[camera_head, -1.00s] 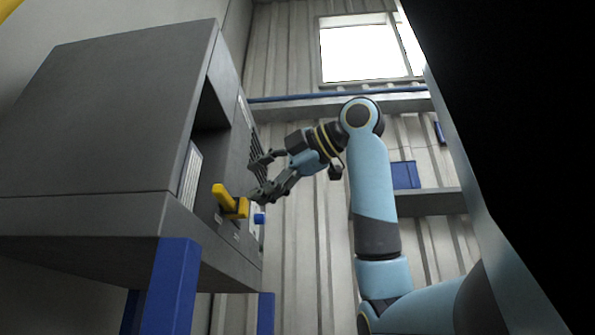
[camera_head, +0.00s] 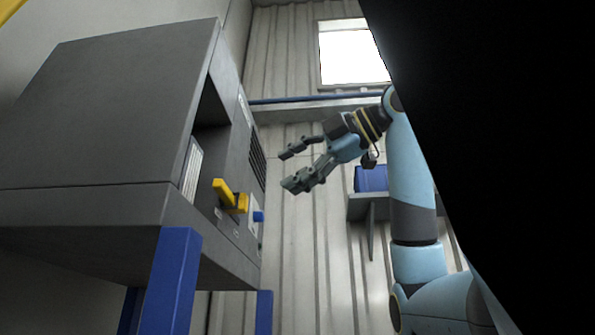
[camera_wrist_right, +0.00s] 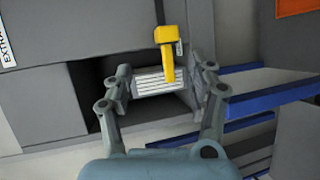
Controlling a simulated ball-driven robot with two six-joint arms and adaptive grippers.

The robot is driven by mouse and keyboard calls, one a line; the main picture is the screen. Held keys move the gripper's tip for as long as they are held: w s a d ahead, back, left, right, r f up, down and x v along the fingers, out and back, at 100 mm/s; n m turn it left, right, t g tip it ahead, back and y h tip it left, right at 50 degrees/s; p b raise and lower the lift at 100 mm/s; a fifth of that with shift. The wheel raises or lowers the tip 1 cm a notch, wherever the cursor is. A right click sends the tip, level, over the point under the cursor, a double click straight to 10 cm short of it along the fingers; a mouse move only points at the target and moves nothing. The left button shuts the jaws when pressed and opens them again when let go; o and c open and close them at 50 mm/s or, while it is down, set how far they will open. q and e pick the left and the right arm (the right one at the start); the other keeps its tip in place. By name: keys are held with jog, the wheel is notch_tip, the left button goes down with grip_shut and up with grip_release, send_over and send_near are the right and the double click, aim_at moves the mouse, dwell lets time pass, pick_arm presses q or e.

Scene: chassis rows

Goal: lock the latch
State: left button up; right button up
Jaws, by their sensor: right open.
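The yellow latch handle (camera_head: 231,196) sticks out from the front of the grey chassis cabinet (camera_head: 110,110), below its dark opening. It also shows in the right wrist view (camera_wrist_right: 167,52), hanging in the gap ahead of my fingers. My right gripper (camera_head: 288,169) is open and empty, to the right of the latch and clear of it in the head view. Its two fingers spread wide in the right wrist view (camera_wrist_right: 162,80). My left gripper is in neither view.
A blue knob (camera_head: 258,217) sits just right of the latch. A module with a white striped face (camera_head: 191,172) shows in the cabinet opening. Blue legs (camera_head: 170,285) carry the cabinet. A blue bin (camera_head: 371,178) stands on a wall shelf. A black shape hides the right side.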

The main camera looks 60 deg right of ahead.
jog(key=shift+s, duration=0.3)
dwell(0.4)
